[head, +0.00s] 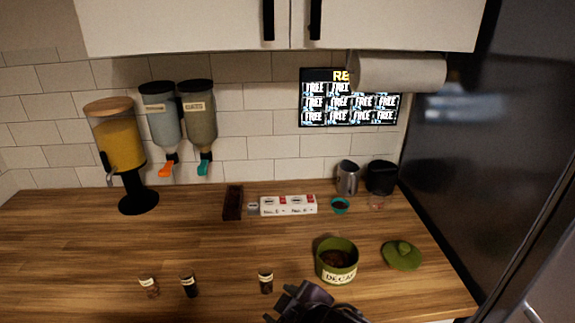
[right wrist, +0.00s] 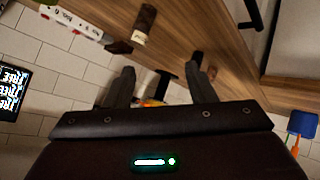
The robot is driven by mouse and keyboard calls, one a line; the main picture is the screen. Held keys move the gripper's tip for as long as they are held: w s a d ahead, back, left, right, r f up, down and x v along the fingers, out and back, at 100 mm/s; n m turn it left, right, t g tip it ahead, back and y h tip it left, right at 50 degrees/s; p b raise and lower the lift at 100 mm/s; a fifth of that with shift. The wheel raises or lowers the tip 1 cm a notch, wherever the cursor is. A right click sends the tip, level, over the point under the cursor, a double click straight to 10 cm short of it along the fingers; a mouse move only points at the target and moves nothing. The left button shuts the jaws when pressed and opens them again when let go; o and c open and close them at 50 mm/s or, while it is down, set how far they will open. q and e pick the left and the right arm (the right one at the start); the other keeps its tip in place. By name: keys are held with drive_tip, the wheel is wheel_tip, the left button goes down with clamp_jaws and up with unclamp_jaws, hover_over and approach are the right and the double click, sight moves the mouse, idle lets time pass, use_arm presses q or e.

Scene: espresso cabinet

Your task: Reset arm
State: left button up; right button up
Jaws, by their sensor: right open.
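My right gripper (head: 300,297) shows dark at the bottom edge of the head view, over the counter's front, just below and left of the green DECAF canister (head: 337,275). In the right wrist view its two dark fingers stand apart (right wrist: 162,64), with nothing held between them. The canister is open with dark contents inside. Its green lid (head: 402,255) lies on the counter to its right. My left gripper is not in the head view.
Three small dark-bodied jars (head: 266,283) stand along the counter's front. A wooden-lidded dispenser (head: 118,135) is at the left. A white labelled box (head: 288,206), a dark block (head: 233,203) and a metal pitcher (head: 347,178) stand near the wall. The left-middle counter (head: 180,240) is clear.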

drive_tip(key=s+d+f+m+g+h, duration=0.3)
drive_tip(key=s+d+f+m, duration=0.3)
drive_tip(key=d, duration=0.4)
drive_tip(key=s+d+f+m+g+h, duration=0.25)
drive_tip(key=s+d+m, duration=0.35)
drive_tip(key=d, duration=0.5)
drive_tip(key=s+f+n+g+b, duration=0.1)
drive_tip(key=s+f+n, duration=0.15)
drive_tip(key=f, duration=3.05)
drive_tip(key=s+d+f+g+b, duration=0.1)
drive_tip(key=s+d+f, duration=0.2)
drive_tip(key=s+f, duration=1.4)
drive_tip(key=s, duration=0.2)
drive_tip(key=shift+s+f, duration=0.25)
drive_tip(key=shift+s, duration=0.15)
